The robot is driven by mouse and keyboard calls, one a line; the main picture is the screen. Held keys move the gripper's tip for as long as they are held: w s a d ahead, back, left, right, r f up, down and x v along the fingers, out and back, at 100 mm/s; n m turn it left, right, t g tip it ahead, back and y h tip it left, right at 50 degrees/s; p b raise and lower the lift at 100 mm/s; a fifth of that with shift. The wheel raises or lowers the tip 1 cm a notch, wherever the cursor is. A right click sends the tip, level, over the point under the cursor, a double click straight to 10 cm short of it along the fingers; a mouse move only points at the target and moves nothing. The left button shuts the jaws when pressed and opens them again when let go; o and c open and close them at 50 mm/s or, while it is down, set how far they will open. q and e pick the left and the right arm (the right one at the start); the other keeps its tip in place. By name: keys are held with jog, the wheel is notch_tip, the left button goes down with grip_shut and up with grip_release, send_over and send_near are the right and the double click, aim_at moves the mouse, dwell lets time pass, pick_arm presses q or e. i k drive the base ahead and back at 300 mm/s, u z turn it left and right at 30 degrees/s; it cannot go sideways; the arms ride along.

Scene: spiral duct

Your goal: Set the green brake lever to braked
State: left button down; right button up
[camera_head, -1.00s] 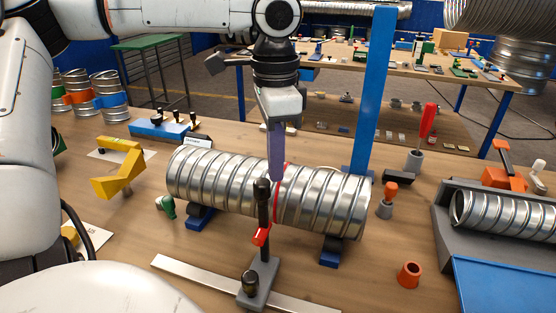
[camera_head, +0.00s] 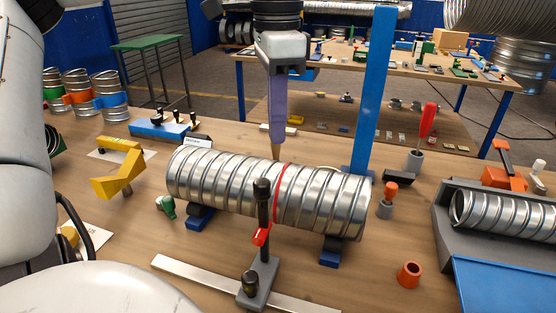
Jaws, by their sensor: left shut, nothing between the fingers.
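A small green piece with a pale end (camera_head: 167,206) lies on the bench at the left end of the spiral duct (camera_head: 235,187); I cannot tell whether it is the green brake lever. Another dark green part (camera_head: 54,141) shows at the left edge, mostly hidden by my arm. No lever marked as braked can be made out. My left gripper (camera_head: 277,153) points down with its purple fingers shut and empty. Its tips are behind or just above the duct's top edge, left of the red ring (camera_head: 281,192). My right gripper is not in view.
A black upright post with a red clamp (camera_head: 262,237) stands in front of the duct. A blue upright (camera_head: 373,100) rises behind its right end. A yellow bracket (camera_head: 119,178) stands at the left. A grey cradle (camera_head: 445,226) is at the right.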

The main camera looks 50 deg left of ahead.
aim_at(166, 203)
jog(key=k, duration=1)
